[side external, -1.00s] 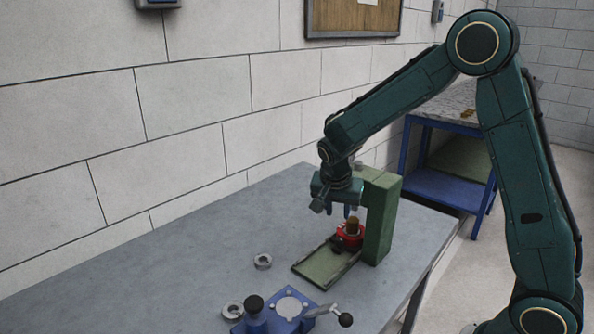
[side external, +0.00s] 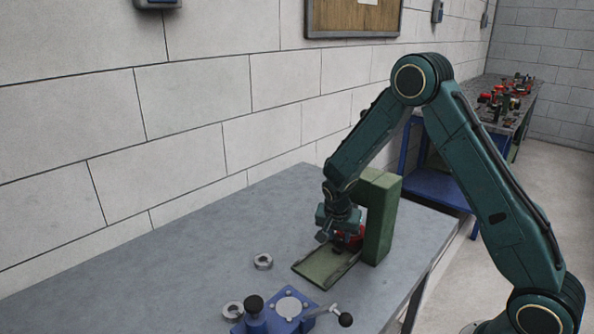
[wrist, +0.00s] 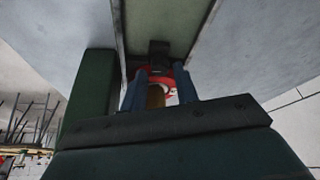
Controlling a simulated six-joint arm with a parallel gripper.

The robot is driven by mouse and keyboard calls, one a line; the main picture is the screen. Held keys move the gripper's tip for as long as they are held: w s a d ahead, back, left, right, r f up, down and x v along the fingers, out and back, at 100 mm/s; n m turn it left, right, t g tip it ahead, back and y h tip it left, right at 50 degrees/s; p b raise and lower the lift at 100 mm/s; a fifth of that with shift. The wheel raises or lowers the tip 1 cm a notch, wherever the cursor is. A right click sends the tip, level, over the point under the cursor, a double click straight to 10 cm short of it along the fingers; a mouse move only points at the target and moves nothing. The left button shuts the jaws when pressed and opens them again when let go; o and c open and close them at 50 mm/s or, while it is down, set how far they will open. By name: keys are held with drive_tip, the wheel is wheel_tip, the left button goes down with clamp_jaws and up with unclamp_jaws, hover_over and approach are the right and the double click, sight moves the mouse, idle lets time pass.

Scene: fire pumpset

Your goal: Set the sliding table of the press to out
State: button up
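The green press (side external: 380,215) stands on the bench. Its flat green base (side external: 325,266) with raised side edges extends toward the left front. The red sliding table (side external: 351,240) sits at the column end of this base, partly hidden by my gripper. In the wrist view the red table (wrist: 152,72) shows with a black block (wrist: 158,52) at its front and a brass-brown cylinder (wrist: 156,96) on top. My gripper (wrist: 164,85) is lowered at the table. Its two blue fingers stand apart on either side of the cylinder, with a visible gap on the right; contact cannot be told.
A blue fixture (side external: 283,312) with a black knob and a lever stands at the bench's front. Two metal rings (side external: 263,262) (side external: 232,311) lie left of the press. The wall runs behind the bench. The left part of the grey bench (side external: 130,285) is clear.

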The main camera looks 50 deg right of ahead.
drive_tip(key=shift+w+d+f, duration=0.1)
drive_tip(key=shift+d+f, duration=0.1)
drive_tip(key=shift+f, duration=0.45)
clamp_jaws()
drive_tip(key=shift+a, duration=0.1)
drive_tip(key=a, duration=1.4)
drive_tip(key=shift+a, duration=0.2)
unclamp_jaws()
drive_tip(key=shift+a, duration=0.1)
